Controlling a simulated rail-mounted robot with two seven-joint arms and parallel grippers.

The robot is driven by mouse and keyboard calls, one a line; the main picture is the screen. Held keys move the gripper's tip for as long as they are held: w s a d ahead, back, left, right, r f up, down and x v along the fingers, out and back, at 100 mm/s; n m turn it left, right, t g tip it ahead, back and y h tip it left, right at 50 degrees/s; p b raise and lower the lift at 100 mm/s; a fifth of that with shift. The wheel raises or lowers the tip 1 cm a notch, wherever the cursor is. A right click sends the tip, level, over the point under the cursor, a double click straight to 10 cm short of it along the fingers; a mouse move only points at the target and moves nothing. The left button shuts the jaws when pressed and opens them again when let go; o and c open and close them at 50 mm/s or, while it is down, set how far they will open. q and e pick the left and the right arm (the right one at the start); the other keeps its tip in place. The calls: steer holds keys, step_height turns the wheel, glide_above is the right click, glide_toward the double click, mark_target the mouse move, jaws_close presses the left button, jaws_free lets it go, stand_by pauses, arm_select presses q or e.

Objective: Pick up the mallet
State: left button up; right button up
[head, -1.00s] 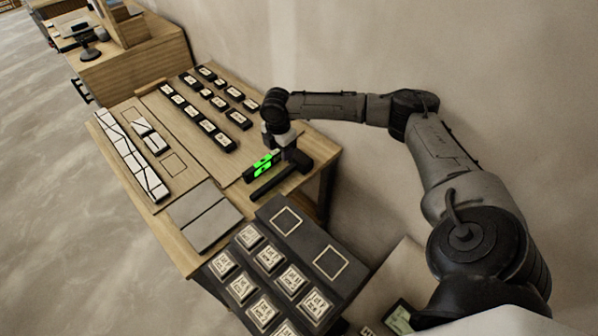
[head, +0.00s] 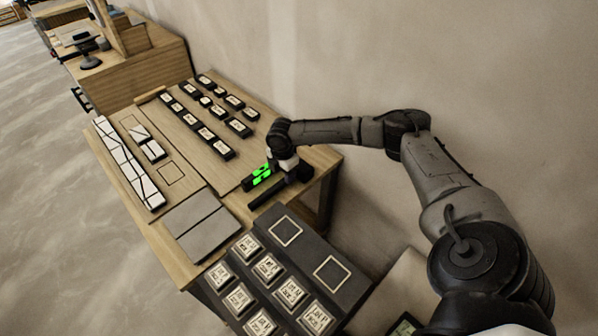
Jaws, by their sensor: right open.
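The mallet (head: 266,194) is black and lies on the wooden table near its right edge. Its handle points to the lower left, and its head end lies under my right gripper and is partly hidden. My right gripper (head: 290,174) points down over the head end and is open. I cannot tell whether its fingers touch the mallet. My left gripper is not in view.
A black level with bright green displays (head: 262,174) lies close beside the mallet. Rows of black-edged tiles (head: 207,133) lie behind it on the table (head: 240,172). Grey slabs (head: 197,225) lie to the left, and a dark tile rack (head: 305,250) stands in front.

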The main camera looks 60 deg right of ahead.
step_height(320, 180, down, 4)
steer(key=shift+s+f+b, duration=0.1)
steer(key=shift+f+b, duration=0.15)
steer(key=shift+b, duration=0.3)
jaws_close()
steer(key=shift+r, duration=0.1)
